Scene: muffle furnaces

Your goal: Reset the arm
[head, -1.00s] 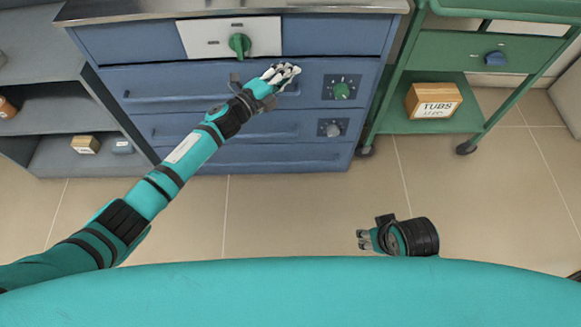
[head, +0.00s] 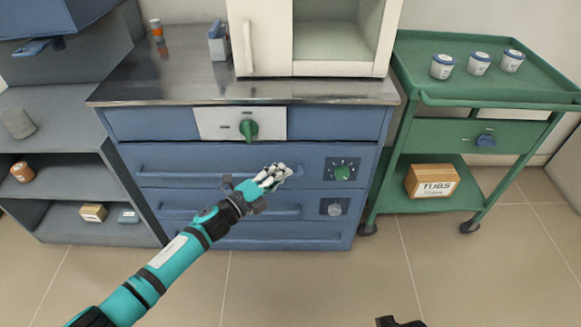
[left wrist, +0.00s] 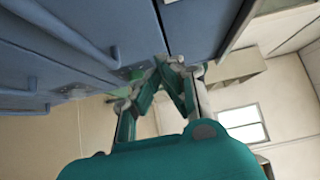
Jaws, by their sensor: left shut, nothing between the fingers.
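My left gripper (head: 273,177) is in front of the blue cabinet's drawers (head: 220,165), left of the lower knobs. Its pale fingers are shut with nothing between them, and whether it touches the drawer front is unclear. In the left wrist view the fingertips (left wrist: 168,62) meet close to the blue fronts. Of my right arm only a dark piece (head: 400,322) shows at the bottom edge of the head view; its fingers are hidden.
A white furnace (head: 262,40) with an open chamber stands on the metal counter (head: 180,82). Green knobs (head: 249,130) are on the cabinet front. A green cart (head: 408,140) with tubs and a box is right, grey shelves (head: 55,230) left. The floor in front is clear.

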